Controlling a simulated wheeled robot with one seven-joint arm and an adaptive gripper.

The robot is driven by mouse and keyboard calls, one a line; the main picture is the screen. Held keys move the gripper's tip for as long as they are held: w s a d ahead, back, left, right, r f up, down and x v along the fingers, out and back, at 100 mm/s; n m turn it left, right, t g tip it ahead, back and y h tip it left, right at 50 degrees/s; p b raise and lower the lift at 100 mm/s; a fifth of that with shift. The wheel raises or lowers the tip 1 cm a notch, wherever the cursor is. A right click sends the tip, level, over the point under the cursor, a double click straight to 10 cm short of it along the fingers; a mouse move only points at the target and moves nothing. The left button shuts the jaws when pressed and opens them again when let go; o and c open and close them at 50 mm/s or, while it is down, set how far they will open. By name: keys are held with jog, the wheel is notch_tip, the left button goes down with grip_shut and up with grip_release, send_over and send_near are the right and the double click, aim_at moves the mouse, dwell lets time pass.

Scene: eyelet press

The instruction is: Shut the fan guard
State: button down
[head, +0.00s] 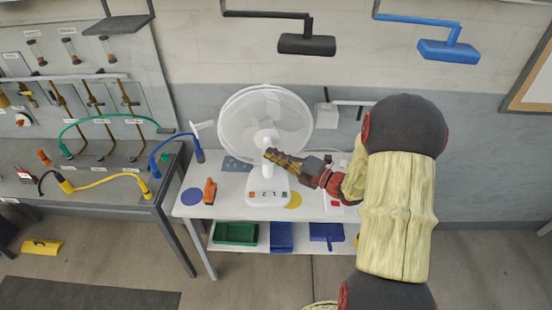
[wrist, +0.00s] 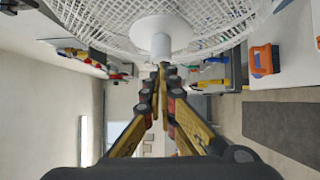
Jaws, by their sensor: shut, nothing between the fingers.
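A white desk fan (head: 268,195) stands upright on the white table. Its round wire fan guard (head: 240,125) shows in the head view as two overlapping rings, slightly offset; whether they touch all round I cannot tell. In the wrist view the wire guard (wrist: 215,22) spans the top, with a white hub (wrist: 163,30) in its middle. My gripper (head: 269,154) is shut and empty, at the fan's neck just below the hub in the head view. In the wrist view its closed fingertips (wrist: 161,68) lie close below the hub; contact is unclear.
An orange-handled tool (head: 210,191) and a blue disc (head: 191,197) lie left of the fan base. A black lamp-like arm (head: 306,44) hangs above. A grey bench (head: 110,185) with cables stands at left. Green and blue bins (head: 236,233) sit on the lower shelf.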

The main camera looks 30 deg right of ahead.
jog(key=shift+w, duration=0.1)
jog(key=shift+w+a+p, duration=0.15)
jog(key=shift+w+p, duration=0.55)
jog(key=shift+w, duration=0.55)
jog(key=s+d+p, duration=0.1)
jog(key=s, duration=1.2)
jog(key=shift+d+f, duration=0.15)
jog(key=shift+f, duration=0.1)
jog(key=shift+s, duration=0.1)
